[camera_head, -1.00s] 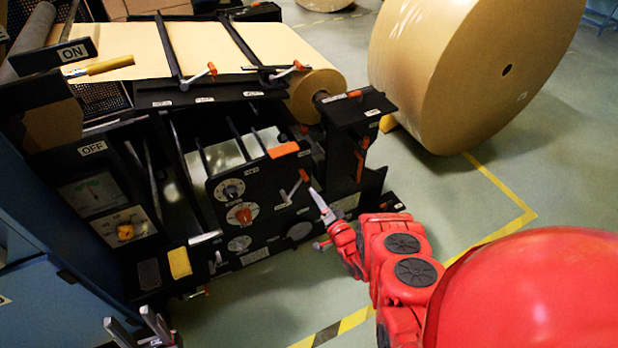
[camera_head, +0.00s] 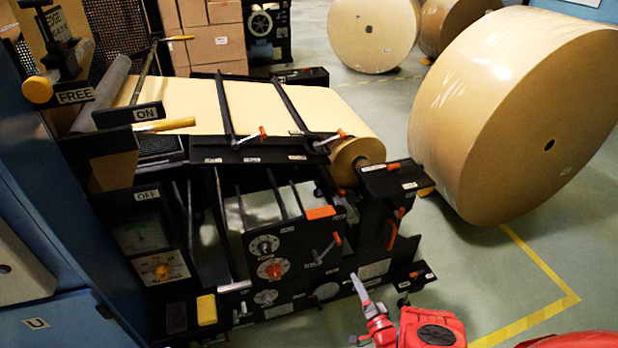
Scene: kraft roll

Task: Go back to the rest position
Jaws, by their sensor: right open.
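My right gripper (camera_head: 363,294) is low in the view, in front of the black machine (camera_head: 345,225). Its pale fingers point up and to the left, open, with nothing seen between them. It appears apart from the panel and its levers, though the exact gap is hard to judge. The red right arm (camera_head: 432,328) comes in from the bottom edge. My left gripper is out of view.
The machine carries a kraft paper roll (camera_head: 357,158), levers with orange handles and a dial panel (camera_head: 268,268). A large kraft roll (camera_head: 520,115) stands on the right. A blue cabinet (camera_head: 40,190) is at left.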

